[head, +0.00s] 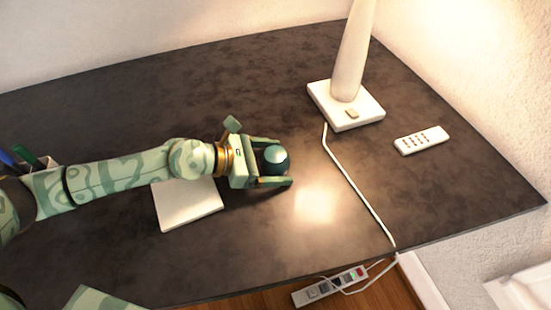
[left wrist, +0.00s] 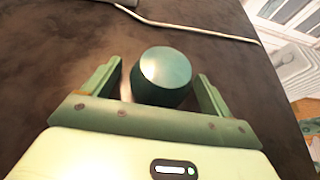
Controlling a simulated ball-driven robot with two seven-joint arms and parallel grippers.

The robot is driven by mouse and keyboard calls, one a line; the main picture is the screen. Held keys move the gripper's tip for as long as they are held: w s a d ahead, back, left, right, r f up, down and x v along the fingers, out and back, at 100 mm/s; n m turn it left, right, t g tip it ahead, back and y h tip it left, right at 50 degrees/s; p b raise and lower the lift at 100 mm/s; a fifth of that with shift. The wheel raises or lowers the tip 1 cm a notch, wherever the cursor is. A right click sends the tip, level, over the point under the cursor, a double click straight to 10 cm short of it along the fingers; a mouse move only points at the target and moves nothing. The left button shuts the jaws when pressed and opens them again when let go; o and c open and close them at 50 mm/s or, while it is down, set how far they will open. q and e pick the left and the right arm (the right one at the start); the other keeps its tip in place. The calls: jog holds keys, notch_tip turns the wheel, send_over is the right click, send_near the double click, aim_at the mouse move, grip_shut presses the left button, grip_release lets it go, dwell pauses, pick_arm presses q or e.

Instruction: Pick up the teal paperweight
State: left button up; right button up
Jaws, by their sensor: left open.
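In the left wrist view the paperweight (left wrist: 164,76) sits between the fingertips of the left gripper (left wrist: 160,80), with a visible gap on both sides. Its lower near side is partly hidden by the gripper's crossbar. My right gripper is not in view.
A white lamp (head: 346,106) with a square base stands behind, its cable (head: 358,190) running to the front edge. A remote (head: 421,140) lies right. A white pad (head: 188,205) is under my forearm; a pen holder (head: 38,165) stands left. A power strip (head: 328,288) lies below.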

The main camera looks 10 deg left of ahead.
pick_arm(q)
jog(key=c, duration=1.4)
jog(key=shift+o, duration=0.2)
